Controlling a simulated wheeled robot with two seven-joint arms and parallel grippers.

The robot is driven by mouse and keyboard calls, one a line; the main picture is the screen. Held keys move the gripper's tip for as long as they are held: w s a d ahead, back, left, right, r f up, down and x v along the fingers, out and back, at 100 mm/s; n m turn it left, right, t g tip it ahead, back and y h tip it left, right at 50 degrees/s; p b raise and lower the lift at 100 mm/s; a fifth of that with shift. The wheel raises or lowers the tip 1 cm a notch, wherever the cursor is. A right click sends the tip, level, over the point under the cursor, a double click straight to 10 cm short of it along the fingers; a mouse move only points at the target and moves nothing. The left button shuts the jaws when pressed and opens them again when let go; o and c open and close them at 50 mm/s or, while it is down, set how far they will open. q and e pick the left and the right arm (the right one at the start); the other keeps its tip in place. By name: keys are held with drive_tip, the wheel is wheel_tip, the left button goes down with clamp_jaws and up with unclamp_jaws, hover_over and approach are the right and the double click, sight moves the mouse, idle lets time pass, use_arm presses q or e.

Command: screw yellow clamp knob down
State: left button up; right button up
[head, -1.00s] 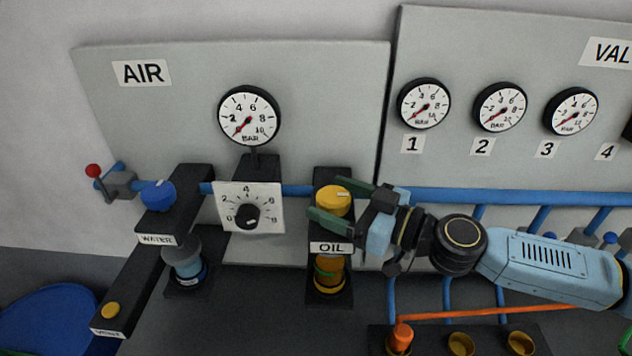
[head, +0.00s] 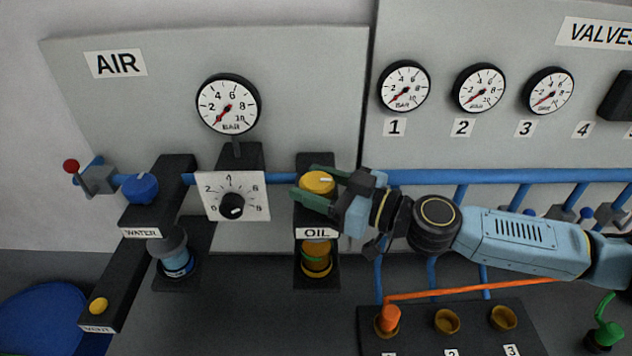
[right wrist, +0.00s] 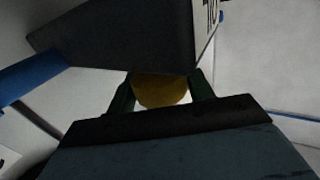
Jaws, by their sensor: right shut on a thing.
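The yellow knob (head: 316,182) sits on top of the black block marked OIL, with a short white mark on its top. My right gripper (head: 306,182) reaches in from the right and is shut on this knob, one green finger behind it and one in front. In the right wrist view the yellow knob (right wrist: 160,91) shows between the two dark green fingers, partly hidden by the gripper body. My left gripper is not in view.
The oil bowl (head: 316,258) hangs below the block. A dial plate (head: 250,204) and the blue WATER knob (head: 140,187) stand to the left. A blue pipe (head: 500,176) runs behind my right arm. An orange plug and hose (head: 389,317) sit below it.

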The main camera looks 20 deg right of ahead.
drive_tip(key=shift+a+r+m+t+h+p, duration=0.1)
drive_tip(key=shift+r+m+t+h+p, duration=0.15)
drive_tip(key=shift+m+t+h+p, duration=1.45)
drive_tip(key=shift+m+h+p, duration=0.2)
drive_tip(key=shift+h, duration=0.6)
drive_tip(key=m+h, duration=0.1)
drive_tip(key=h, duration=0.1)
drive_tip(key=m+t+h, duration=0.1)
drive_tip(key=m+h, duration=0.1)
drive_tip(key=h, duration=0.1)
drive_tip(key=shift+f+m+t, duration=0.2)
drive_tip(key=shift+m+t, duration=0.1)
drive_tip(key=m+h, duration=0.2)
drive_tip(key=h, duration=0.2)
drive_tip(key=m+h, duration=0.3)
drive_tip(key=h, duration=0.1)
drive_tip(key=shift+m+g+h, duration=0.3)
drive_tip(key=shift+g, duration=0.1)
drive_tip(key=m+g+h, duration=0.2)
drive_tip(key=h, duration=0.1)
drive_tip(key=m+g+h, duration=0.2)
drive_tip(key=m+h, duration=0.1)
drive_tip(key=h, duration=0.1)
drive_tip(key=shift+m+g+h, duration=1.7)
drive_tip(key=shift+m+g, duration=0.2)
drive_tip(key=shift+g, duration=0.7)
drive_tip(key=shift+d, duration=0.2)
